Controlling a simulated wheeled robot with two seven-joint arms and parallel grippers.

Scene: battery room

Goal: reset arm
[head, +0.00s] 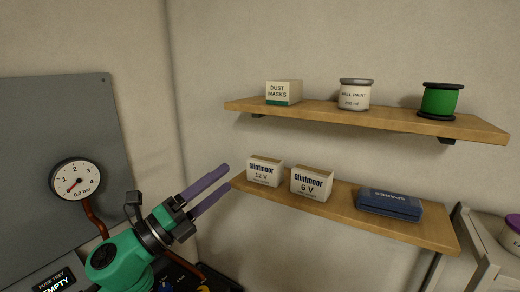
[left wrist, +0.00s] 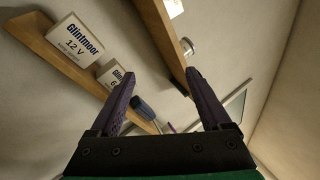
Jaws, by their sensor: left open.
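My left gripper (head: 226,178) has two purple fingers on a green and black arm. It is raised in front of the wall, at the left end of the lower shelf (head: 390,228). Its fingers are apart with nothing between them. In the left wrist view the fingers (left wrist: 160,82) stand wide open, with the shelves tilted behind them. A Glintmoor 12 V box (head: 264,172) and a Glintmoor 6 V box (head: 311,184) stand on the lower shelf, to the right of the fingertips. My right gripper is in neither view.
A blue case (head: 390,204) lies on the lower shelf. The upper shelf (head: 380,117) holds a dust masks box (head: 283,93), a wall paint can (head: 355,94) and a green spool (head: 440,100). A gauge (head: 76,180) is on the grey panel (head: 50,120) at left. A pale cabinet (head: 490,250) stands at right.

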